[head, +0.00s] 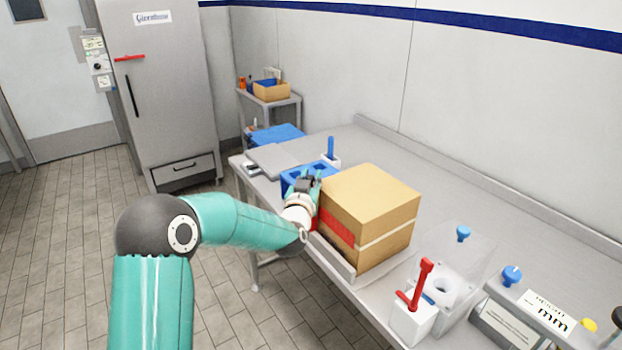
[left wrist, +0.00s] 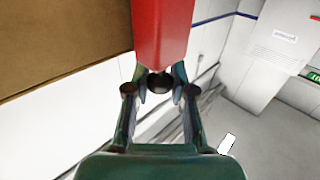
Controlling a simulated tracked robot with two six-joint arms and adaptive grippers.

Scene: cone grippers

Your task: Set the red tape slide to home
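A cardboard box (head: 370,215) stands on the bench with a red band (head: 337,226) low on its left face. In the left wrist view a red block (left wrist: 163,30), which looks like the red tape slide, reaches down from the top edge with a dark round knob (left wrist: 160,83) at its near end. My left gripper (head: 314,180) is at the box's left side, next to a blue holder (head: 295,178). In the left wrist view its fingertips (left wrist: 160,88) close on both sides of the knob and seem to touch it. My right gripper is not in view.
A white block with a red handle (head: 422,285), a clear guard with a blue knob (head: 463,233) and an "mm" display (head: 549,313) stand at the right. A blue-handled tool (head: 331,150) stands behind the box. The back bench strip is clear.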

